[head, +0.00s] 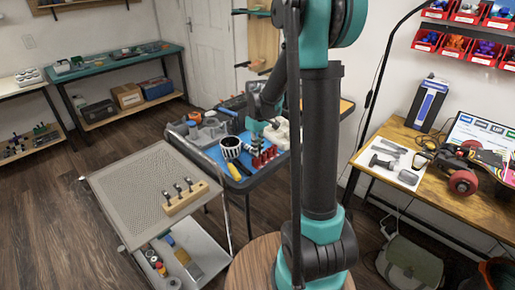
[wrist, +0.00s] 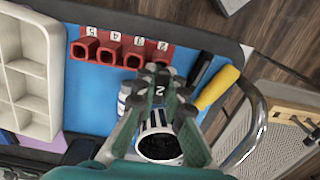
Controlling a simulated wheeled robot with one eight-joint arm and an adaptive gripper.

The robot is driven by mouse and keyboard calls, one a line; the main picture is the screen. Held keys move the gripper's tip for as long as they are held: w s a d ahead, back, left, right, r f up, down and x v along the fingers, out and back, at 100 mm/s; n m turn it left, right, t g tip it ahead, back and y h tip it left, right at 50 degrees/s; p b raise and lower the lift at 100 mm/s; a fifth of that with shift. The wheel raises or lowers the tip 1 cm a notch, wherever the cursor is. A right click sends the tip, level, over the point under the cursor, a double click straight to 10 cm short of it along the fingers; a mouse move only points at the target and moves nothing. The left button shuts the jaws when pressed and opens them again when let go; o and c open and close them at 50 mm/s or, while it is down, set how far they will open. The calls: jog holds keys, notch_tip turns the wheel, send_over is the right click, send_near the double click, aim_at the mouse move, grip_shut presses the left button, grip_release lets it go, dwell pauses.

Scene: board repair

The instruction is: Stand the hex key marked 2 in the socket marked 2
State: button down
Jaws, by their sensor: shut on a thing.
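My gripper (wrist: 160,82) is shut on the dark hex key marked 2 (wrist: 159,91), whose white number faces the camera between the fingers. A row of red sockets with white number labels stands on the blue mat. The socket marked 2 (wrist: 165,59) is at the right end of the row, just beyond my fingertips and partly covered by them. The key's lower end is hidden, so I cannot tell whether it is in the socket. In the head view the red sockets (head: 265,157) show below my arm.
A striped cup (wrist: 158,146) stands close to my fingers. A yellow-handled tool (wrist: 218,88) lies right of the sockets, and a white divided tray (wrist: 27,72) lies left. A wooden block (head: 187,199) with several dark keys stands on the perforated trolley (head: 130,185).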

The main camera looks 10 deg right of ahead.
jog(key=c, duration=1.5)
grip_release()
jog(key=shift+c, duration=0.2)
jog(key=shift+o, duration=0.9)
jog(key=shift+r, duration=3.5)
jog(key=s+d+f+m+t, duration=0.2)
jog(key=s+f+m, duration=0.1)
jog(key=s, duration=0.8)
jog(key=s+d+f+m+t, duration=0.2)
jog(key=s+f+m, duration=0.2)
jog(key=s, duration=0.7)
jog(key=shift+f, duration=0.3)
